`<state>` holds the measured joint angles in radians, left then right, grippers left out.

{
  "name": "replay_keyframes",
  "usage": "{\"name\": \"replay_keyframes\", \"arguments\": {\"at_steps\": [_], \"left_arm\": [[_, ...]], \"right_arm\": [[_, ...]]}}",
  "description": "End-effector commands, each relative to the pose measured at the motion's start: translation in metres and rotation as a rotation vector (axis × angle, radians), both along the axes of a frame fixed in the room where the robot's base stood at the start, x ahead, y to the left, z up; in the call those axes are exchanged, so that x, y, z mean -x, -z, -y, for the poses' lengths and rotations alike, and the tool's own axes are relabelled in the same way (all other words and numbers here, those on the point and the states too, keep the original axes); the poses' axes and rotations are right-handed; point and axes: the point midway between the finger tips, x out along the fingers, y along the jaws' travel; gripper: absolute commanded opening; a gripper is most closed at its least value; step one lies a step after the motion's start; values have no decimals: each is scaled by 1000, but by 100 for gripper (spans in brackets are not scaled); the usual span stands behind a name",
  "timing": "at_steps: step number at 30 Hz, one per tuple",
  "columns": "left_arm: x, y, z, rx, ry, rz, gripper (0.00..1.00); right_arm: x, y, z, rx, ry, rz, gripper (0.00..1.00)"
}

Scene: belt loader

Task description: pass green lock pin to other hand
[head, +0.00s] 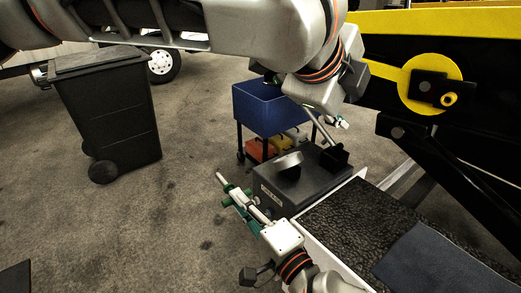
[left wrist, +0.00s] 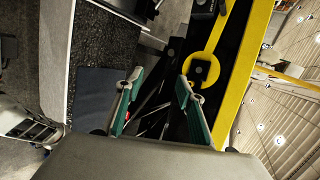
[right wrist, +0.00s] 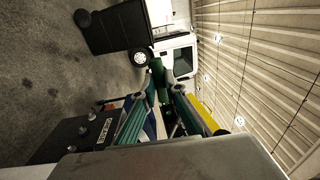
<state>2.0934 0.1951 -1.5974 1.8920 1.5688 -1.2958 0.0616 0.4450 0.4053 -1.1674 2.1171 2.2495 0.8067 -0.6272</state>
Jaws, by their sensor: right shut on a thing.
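My right gripper (head: 238,197) is low in the middle of the head view, in front of a dark case. It is shut on the green lock pin (head: 221,178), whose metal end sticks out past the fingertips to the upper left. In the right wrist view the green pin (right wrist: 157,80) shows between and beyond the fingertips. My left gripper (head: 334,128) is above and to the right of the right gripper, over the case and apart from the pin. In the left wrist view its green-padded fingers (left wrist: 162,78) are spread, with nothing between them.
A dark case (head: 310,190) stands between the grippers. Behind it is a blue bin (head: 265,108) on a cart. A black wheeled bin (head: 110,115) stands at left. A yellow and black loader (head: 440,30) and a tray with a black mat (head: 350,215) are at right.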

Motion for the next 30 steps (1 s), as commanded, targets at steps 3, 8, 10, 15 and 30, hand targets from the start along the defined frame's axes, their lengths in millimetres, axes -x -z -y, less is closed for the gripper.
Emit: {"name": "replay_keyframes", "arguments": {"at_steps": [3,8,10,15,30], "left_arm": [[-8,-28,37,165,50,46,38],[-6,-65,81,352,163,98,38],[0,-80,99,419,226,115,38],[25,-107,134,537,408,142,38],[129,-78,170,454,999,52,38]], "right_arm": [[0,-1,0,-1,0,1,0],[0,-1,0,-1,0,2,0],[0,-1,0,-1,0,2,0],[0,-1,0,-1,0,2,0],[0,-1,0,-1,0,2,0]]}}
